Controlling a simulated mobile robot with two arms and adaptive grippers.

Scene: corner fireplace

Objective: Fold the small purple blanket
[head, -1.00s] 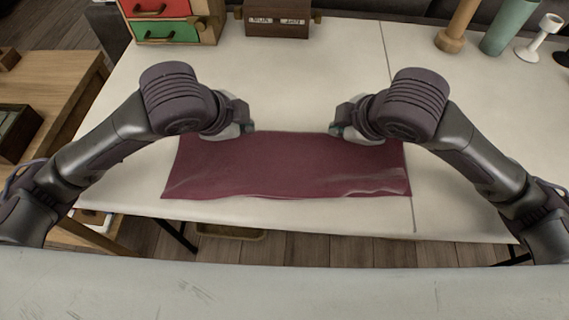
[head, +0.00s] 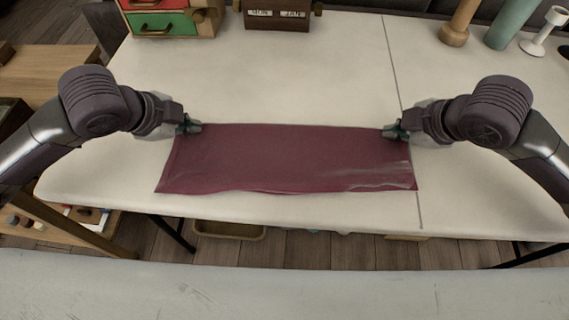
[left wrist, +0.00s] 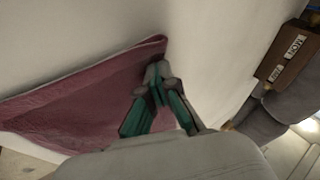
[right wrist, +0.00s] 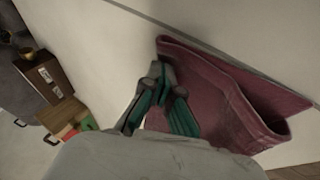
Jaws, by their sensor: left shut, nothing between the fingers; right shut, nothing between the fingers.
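The purple blanket (head: 285,160) lies on the white table as a wide, flat strip, its long sides running left to right. It looks doubled over, with layered edges in the right wrist view (right wrist: 215,95); it also shows in the left wrist view (left wrist: 75,105). A pale crease or lighter underside shows near its front right corner. My left gripper (head: 196,127) is shut and empty at the blanket's far left corner. My right gripper (head: 388,133) is shut and empty at the far right corner. I cannot tell whether either fingertip touches the cloth.
The white table (head: 300,80) is bare behind the blanket. A drawer box (head: 170,20) and a brown calendar block (head: 278,15) stand at the back. A wooden pillar (head: 458,25), a green cylinder (head: 508,25) and a white candle holder (head: 545,30) stand at the back right.

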